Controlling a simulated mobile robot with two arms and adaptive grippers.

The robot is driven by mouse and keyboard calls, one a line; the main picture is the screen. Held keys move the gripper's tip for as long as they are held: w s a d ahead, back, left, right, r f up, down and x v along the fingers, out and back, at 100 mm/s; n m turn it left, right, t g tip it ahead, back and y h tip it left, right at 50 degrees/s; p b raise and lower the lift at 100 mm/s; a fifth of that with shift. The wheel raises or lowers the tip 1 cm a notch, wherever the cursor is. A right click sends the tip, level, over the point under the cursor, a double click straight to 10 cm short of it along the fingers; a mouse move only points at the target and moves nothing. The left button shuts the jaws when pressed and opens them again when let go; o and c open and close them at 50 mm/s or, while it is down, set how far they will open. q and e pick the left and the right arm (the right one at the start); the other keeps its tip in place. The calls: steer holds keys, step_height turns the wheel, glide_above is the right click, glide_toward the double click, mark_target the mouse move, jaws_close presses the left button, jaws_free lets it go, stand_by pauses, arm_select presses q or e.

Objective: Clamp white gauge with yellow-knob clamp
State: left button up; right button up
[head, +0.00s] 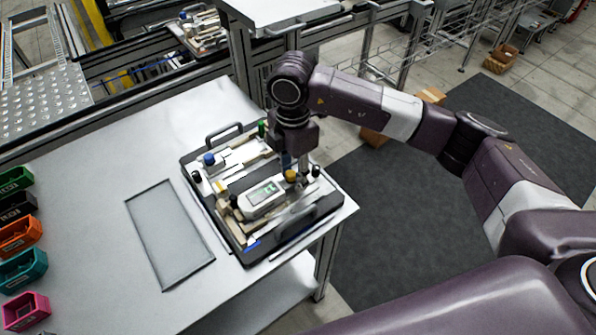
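The white gauge (272,203) with a small green display lies on the black pallet fixture (237,247), toward its near right side. The yellow-knob clamp (291,175) stands at the gauge's upper right end. Whether the clamp presses on the gauge cannot be made out. My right gripper (302,173) points down just over the yellow knob and beside it. Its fingers are small and partly hidden by the wrist, so I cannot tell how far apart they are or whether they touch the knob. My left gripper is out of view.
The fixture also carries a blue knob (209,159), a green knob (261,129), black knobs and two raised handles. A grey tray (168,236) lies left of it on the metal table (95,190). Coloured bins (22,270) line the left edge.

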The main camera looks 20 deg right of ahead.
steer(key=shift+r, duration=0.1)
steer(key=shift+r+p, duration=2.5)
steer(key=shift+r, duration=1.45)
